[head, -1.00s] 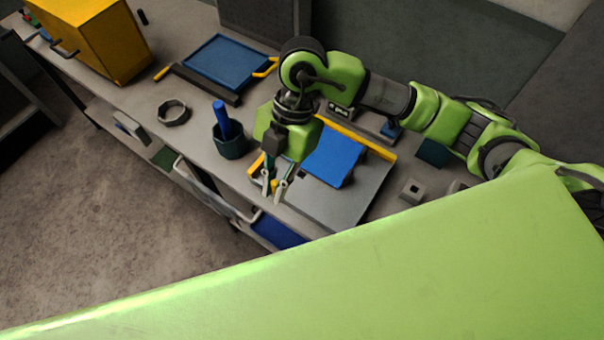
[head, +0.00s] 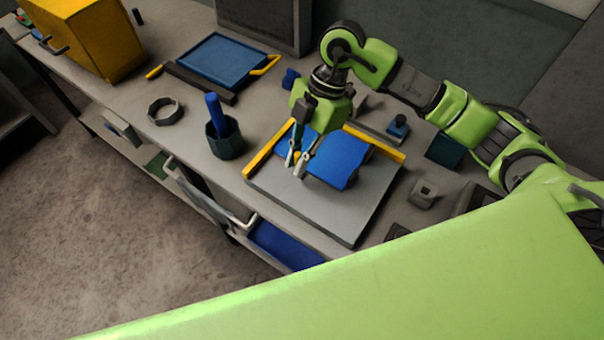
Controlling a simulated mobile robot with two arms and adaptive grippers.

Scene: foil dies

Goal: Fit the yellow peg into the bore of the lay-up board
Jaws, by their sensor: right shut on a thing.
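The lay-up board (head: 352,213) is a grey plate on the bench with yellow strips along its left and far edges and a blue sheet (head: 344,163) on it. My right gripper (head: 297,165) points down over the left part of the board, at the blue sheet's left edge. It is shut on the yellow peg (head: 297,156), of which only a small yellow bit shows between the fingers. I cannot tell whether the peg touches the board. The bore cannot be made out. My left gripper is out of view.
A dark cup (head: 226,143) with a blue rod and a dark ring (head: 164,111) stand left of the board. A blue tray (head: 222,62) lies further back, near a yellow box (head: 88,38). A small grey block (head: 424,194) sits right of the board.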

